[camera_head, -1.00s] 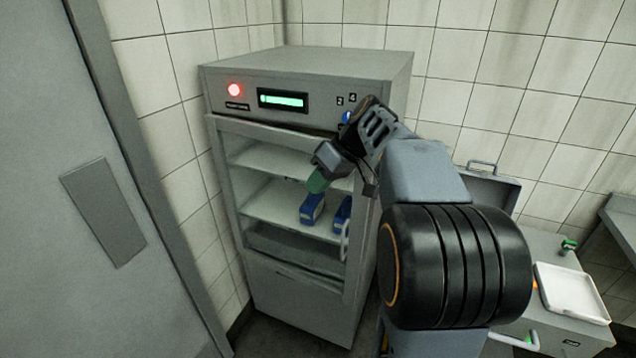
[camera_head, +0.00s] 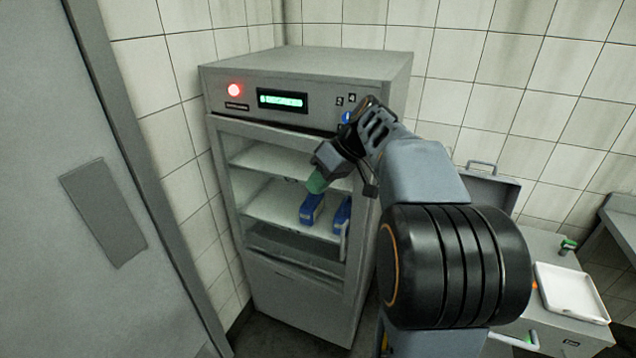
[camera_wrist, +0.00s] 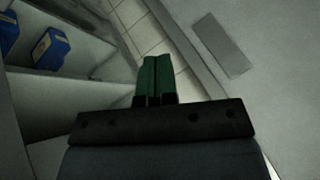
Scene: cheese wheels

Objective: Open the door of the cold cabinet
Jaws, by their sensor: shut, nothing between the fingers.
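The cold cabinet (camera_head: 290,75) stands in the tiled corner, with a red lamp and a green display on its top panel. Its shelves and blue boxes (camera_head: 311,209) show through the front; I cannot tell how far the door is from its frame. A pale upright handle (camera_head: 344,242) shows at the right of the front, low down. My gripper (camera_head: 317,183) is in front of the upper shelves, above and left of the handle, apart from it. In the wrist view its green fingers (camera_wrist: 155,78) are together and empty, with the blue boxes (camera_wrist: 52,48) to their left.
A large grey door (camera_head: 110,200) fills the left side, with tiled wall between it and the cabinet. At the right, a counter bears a white tray (camera_head: 571,291) and a grey case (camera_head: 487,187). My arm hides part of the cabinet's right side.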

